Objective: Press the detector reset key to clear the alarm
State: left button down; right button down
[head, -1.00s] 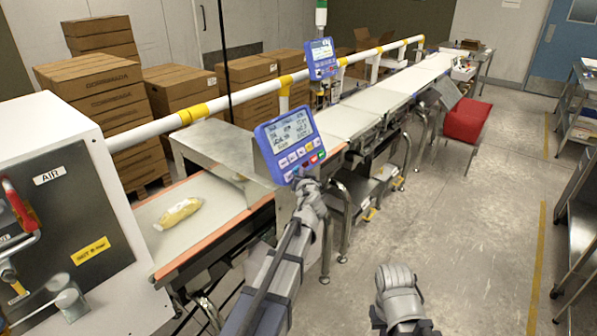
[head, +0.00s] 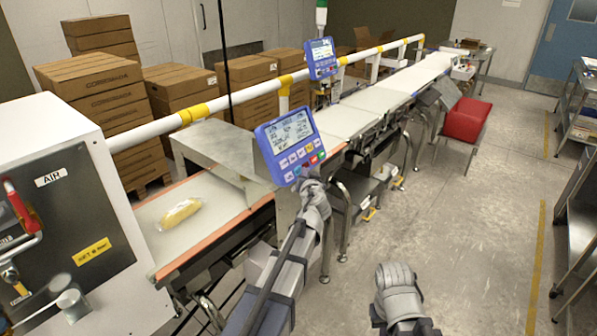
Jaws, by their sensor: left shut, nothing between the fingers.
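The near blue control panel (head: 283,121) has a lit screen with lines of text and several small keys below it, among them orange, red and green ones. The key labels are too small to read. My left gripper (head: 302,173) is shut and empty, with its tips close to the panel's lower edge, just below the keys. I cannot tell whether the tips touch the panel. My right gripper (head: 396,280) is low over the floor at the bottom, and its fingers are not clearly shown.
A yellow bag (head: 180,214) lies on the near belt (head: 151,225), before a metal tunnel (head: 213,150). A second blue panel (head: 321,58) stands farther along the line. A red bin (head: 466,120) is beside the conveyor.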

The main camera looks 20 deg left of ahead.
pick_arm(q)
jog(key=shift+s+d+r+p, duration=0.25)
jog(key=shift+d+r+p, duration=0.1)
jog(key=shift+d, duration=0.35)
jog(key=shift+s+d+r+p, duration=0.3)
jog(key=shift+d+r+p, duration=0.1)
jog(key=shift+d, duration=0.3)
jog(key=shift+s+d+r+p, duration=0.25)
jog(key=shift+d+r+p, duration=0.1)
jog(key=shift+d, duration=0.35)
jog(key=s+d+r+p, duration=0.1)
jog(key=d+r+p, duration=0.1)
jog(key=d, duration=0.3)
jog(key=shift+s+r+p, duration=0.35)
jog(key=shift+s+r, duration=0.05)
jog(key=s+d+f+g+h, duration=0.1)
jog(key=s+d+f+g, duration=0.1)
jog(key=s+f+g, duration=0.9)
jog(key=s+d+f+m+g+h, duration=0.1)
jog(key=s+d+f, duration=0.1)
jog(key=s, duration=0.5)
jog(key=s+d+f+m+g+h, duration=0.1)
jog(key=s+d+f+m, duration=0.1)
jog(key=s, duration=0.5)
jog(key=s+d+f+m+g+h, duration=0.1)
jog(key=s+d+f+m+h, duration=0.1)
jog(key=s+d, duration=0.2)
jog(key=s, duration=0.3)
jog(key=shift+s+f+g, duration=0.3)
jog(key=shift+s+f, duration=0.1)
